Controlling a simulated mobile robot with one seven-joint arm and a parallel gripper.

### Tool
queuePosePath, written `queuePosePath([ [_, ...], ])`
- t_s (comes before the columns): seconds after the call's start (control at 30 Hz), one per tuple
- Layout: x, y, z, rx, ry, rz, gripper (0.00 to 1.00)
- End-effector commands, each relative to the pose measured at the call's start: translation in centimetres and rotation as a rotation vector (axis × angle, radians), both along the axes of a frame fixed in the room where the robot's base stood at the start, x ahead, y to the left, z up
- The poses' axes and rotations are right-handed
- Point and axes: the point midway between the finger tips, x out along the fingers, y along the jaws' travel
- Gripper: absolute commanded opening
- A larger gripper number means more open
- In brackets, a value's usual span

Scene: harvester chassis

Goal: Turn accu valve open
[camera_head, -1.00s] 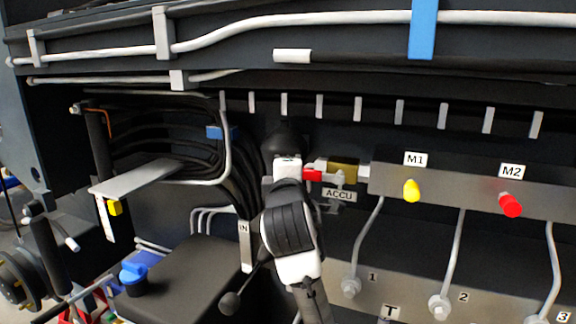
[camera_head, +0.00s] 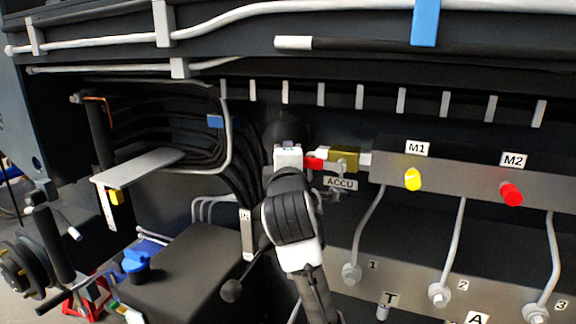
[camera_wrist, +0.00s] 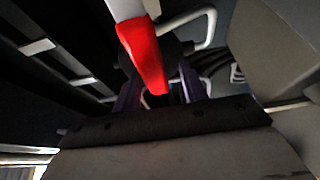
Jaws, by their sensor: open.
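The ACCU valve is a brass-coloured body (camera_head: 343,160) with a red handle (camera_head: 314,164), above the ACCU label (camera_head: 340,183) in the head view. My arm's white and black end reaches up just left of the handle and hides part of it. In the wrist view the red handle (camera_wrist: 146,58), with a white part at its upper end, reaches down toward the space between the fingers of my gripper (camera_wrist: 161,88). The gripper is open. I cannot tell whether a finger touches the handle.
Yellow (camera_head: 413,179) and red (camera_head: 511,193) caps sit on the manifold at M1 and M2, right of the valve. Black hoses (camera_head: 195,150) and a grey plate (camera_head: 140,167) lie to the left. A dark box (camera_head: 190,270) stands below left.

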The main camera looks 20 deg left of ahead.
Motion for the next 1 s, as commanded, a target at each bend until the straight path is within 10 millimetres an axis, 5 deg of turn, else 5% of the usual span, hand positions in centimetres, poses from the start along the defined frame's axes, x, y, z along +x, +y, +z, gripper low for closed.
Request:
queuePosePath([
  [0.17, -1.7, -0.7, -0.1, 0.002, -0.005, 0.0, 0.43],
  [0.63, -11.0, -4.1, 0.0, 0.0, -0.006, 0.001, 0.43],
  [1.0, -12.9, -4.8, 0.1, 0.0, 0.001, 0.0, 0.43],
])
